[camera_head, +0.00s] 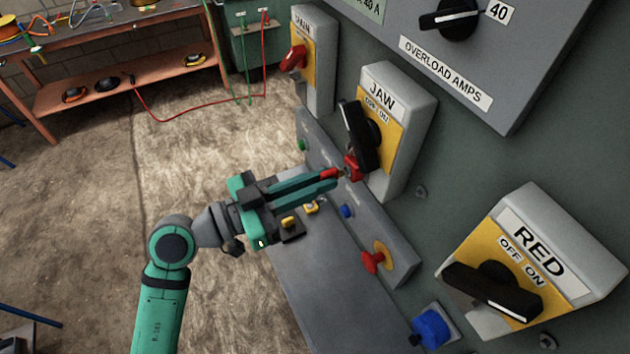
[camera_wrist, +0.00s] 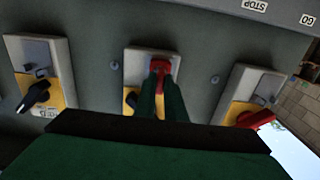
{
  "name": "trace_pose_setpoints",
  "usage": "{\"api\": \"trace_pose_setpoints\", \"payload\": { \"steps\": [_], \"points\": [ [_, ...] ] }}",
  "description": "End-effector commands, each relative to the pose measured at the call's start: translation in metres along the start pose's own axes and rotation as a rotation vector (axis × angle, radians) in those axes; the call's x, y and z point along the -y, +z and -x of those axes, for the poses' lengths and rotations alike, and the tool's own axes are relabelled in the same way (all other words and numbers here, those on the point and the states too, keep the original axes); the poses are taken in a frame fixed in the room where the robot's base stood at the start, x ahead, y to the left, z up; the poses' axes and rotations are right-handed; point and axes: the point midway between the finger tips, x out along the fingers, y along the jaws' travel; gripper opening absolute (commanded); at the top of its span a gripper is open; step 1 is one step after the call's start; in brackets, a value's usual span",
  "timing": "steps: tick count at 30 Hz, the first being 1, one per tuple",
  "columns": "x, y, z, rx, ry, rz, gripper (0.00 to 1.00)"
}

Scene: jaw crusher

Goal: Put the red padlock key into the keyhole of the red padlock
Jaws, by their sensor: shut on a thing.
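The red padlock (camera_head: 353,168) hangs at the lower left of the JAW switch, below its black handle. My gripper (camera_head: 322,179) is shut on the red padlock key (camera_head: 330,173), with the key at the fingertips pointing toward the padlock. The key is very close to the padlock; I cannot tell whether it touches or enters the keyhole. In the wrist view, my gripper (camera_wrist: 162,98) points at the middle switch, and red shows just beyond the fingertips. Key and padlock cannot be told apart clearly there, and the keyhole is hidden.
The JAW switch (camera_head: 398,115) stands between another switch box (camera_head: 315,60) and the RED switch (camera_head: 530,262). A grey ledge panel below carries a red button (camera_head: 372,261) and a blue button (camera_head: 347,211). A grey surface lies beneath my gripper. A workbench (camera_head: 120,75) stands far left.

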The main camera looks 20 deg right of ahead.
Motion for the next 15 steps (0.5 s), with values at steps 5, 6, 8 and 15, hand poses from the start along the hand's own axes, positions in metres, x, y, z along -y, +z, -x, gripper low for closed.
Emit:
{"api": "trace_pose_setpoints", "payload": {
  "steps": [5,6,8,15],
  "points": [
    [-0.0003,0.0000,-0.0031,0.000,0.001,0.000,0.00],
    [-0.0003,0.0000,-0.0038,0.000,0.001,0.000,0.00],
    [-0.0003,0.0000,-0.0049,0.000,0.002,0.000,0.00],
    [-0.0002,-0.0001,-0.0090,0.000,0.001,0.000,0.00]
  ]
}}
